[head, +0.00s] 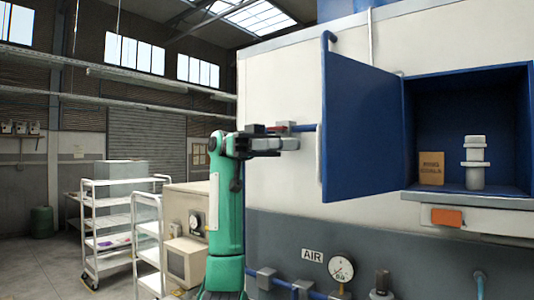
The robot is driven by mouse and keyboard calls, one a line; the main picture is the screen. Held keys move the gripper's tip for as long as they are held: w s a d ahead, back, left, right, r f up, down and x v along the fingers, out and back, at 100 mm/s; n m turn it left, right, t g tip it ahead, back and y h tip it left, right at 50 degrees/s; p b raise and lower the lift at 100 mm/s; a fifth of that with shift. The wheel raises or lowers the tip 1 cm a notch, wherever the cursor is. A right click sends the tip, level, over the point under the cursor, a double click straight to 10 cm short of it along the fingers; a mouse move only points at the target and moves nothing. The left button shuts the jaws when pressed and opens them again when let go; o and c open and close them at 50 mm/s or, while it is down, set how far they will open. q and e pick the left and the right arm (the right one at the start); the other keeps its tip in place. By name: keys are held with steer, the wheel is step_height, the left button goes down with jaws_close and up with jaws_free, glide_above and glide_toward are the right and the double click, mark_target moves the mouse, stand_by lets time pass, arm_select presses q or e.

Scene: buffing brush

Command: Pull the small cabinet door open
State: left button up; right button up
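The small blue cabinet door (362,130) stands wide open, swung out to the left of the blue cabinet opening (430,110). A thin upright bar (319,160) runs along its free edge, with a bent blue end at the top. Inside the cabinet are a pale stacked cylindrical part (475,163) and a small brown card (431,168). My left gripper (292,143), on a green arm, points right, left of the door's free edge. It looks apart from the door. Its finger gap is seen edge-on and is unclear. My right gripper is out of view.
A gauge (341,268) and AIR sign (312,256) are lower down. White shelf carts (105,225) stand left.

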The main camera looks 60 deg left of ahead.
arm_select(q)
steer(key=shift+s+a, duration=0.2)
steer(key=shift+a, duration=1.9)
